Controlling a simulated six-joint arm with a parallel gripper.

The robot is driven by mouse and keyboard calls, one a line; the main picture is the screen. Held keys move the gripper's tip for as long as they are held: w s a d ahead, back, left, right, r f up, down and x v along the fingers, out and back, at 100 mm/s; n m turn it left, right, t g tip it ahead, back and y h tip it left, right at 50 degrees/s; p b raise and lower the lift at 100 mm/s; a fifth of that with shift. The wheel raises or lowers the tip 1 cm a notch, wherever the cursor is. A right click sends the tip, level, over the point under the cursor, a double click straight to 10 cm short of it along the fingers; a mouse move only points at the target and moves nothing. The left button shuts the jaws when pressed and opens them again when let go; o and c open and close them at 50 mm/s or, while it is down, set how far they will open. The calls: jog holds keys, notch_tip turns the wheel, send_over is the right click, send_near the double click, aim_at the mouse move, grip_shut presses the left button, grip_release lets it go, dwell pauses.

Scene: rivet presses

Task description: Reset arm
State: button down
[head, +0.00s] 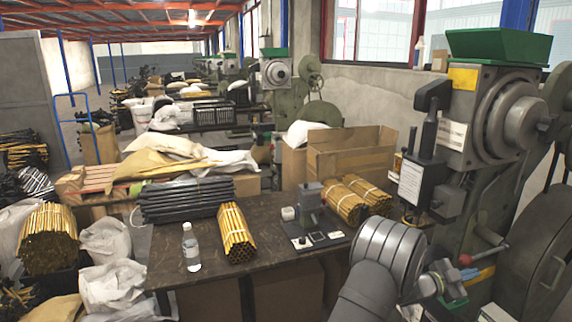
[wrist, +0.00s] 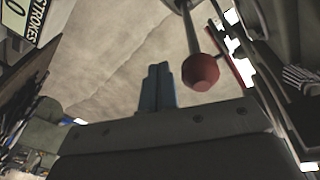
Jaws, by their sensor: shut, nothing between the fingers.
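My gripper shows in the wrist view as two blue fingers (wrist: 157,86) pressed together with nothing between them. In the head view my arm comes in from the bottom, and its end is beside the rivet press (head: 470,150) at the right. A red lever knob (wrist: 200,72) of the press is close to the fingers in the wrist view, to their right; I cannot tell the gap. The same knob (head: 465,259) shows in the head view near my gripper. The fingertips are hard to make out in the head view.
A dark table (head: 180,274) left of the arm bears a bottle (head: 191,248), dark rods (head: 185,201), golden tube bundles (head: 236,233) and a small grey device (head: 310,205). A cardboard box (head: 350,155) stands behind. Bare tabletop shows between the bottle and the rods.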

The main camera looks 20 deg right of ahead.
jog(key=f, duration=0.1)
jog(key=w+f, duration=0.1)
jog(key=f, duration=0.1)
jog(key=w+f, duration=0.1)
jog(key=shift+d+f, duration=0.1)
jog(key=shift+f, duration=0.1)
jog(key=shift+r, duration=0.15)
